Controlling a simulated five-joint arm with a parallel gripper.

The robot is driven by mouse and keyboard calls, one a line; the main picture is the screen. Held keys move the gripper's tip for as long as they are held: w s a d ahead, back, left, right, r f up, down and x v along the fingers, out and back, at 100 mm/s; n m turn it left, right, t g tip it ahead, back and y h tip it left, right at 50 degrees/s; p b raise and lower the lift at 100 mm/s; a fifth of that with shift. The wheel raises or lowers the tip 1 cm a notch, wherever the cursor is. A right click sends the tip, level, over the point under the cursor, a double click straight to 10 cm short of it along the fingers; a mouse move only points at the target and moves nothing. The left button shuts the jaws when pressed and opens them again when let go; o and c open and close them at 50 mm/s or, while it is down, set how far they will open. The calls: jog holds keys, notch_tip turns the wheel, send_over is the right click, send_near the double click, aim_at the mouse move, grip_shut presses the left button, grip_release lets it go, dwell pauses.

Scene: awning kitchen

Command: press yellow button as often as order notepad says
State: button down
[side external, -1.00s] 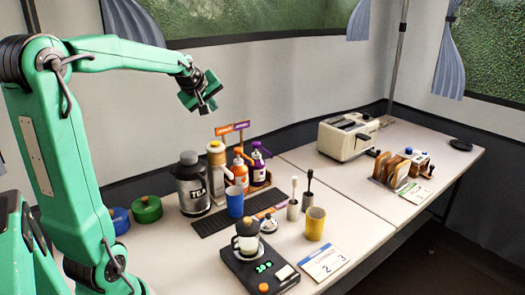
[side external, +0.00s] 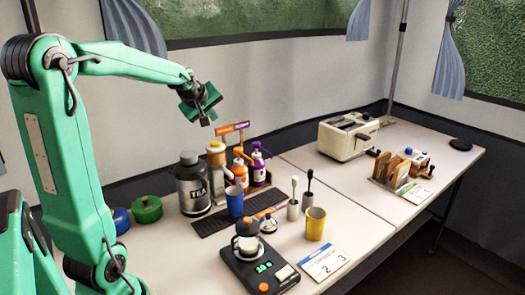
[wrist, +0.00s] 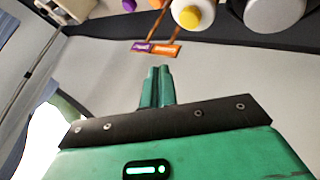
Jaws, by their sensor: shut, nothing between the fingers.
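My gripper (side external: 207,119) is shut and empty, high above the back left of the table. It also shows in the wrist view (wrist: 157,70), fingers together. A notepad card (side external: 324,263) with a blue edge lies at the table's front, showing what look like the digits 2 and 3; its smaller print is unreadable. A white dispenser with a yellowish-orange top (side external: 215,147) stands below and right of my gripper; in the wrist view a yellow part with a white cap (wrist: 189,16) shows. I cannot make out a clear yellow button.
Orange (side external: 238,170) and purple (side external: 258,165) pump bottles, a TEA canister (side external: 190,190) and a blue cup (side external: 234,203) stand nearby. A yellow cup (side external: 315,224) and a scale (side external: 243,270) with a jug are in front. A toaster (side external: 337,139) is farther right.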

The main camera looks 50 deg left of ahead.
aim_at(213, 144)
jog(key=shift+f, duration=2.85)
jog(key=shift+s+a+f, duration=0.1)
jog(key=shift+f, duration=0.9)
dwell(1.1)
jog(key=shift+r, duration=1)
jog(key=shift+r, duration=0.1)
jog(key=shift+r, duration=2.45)
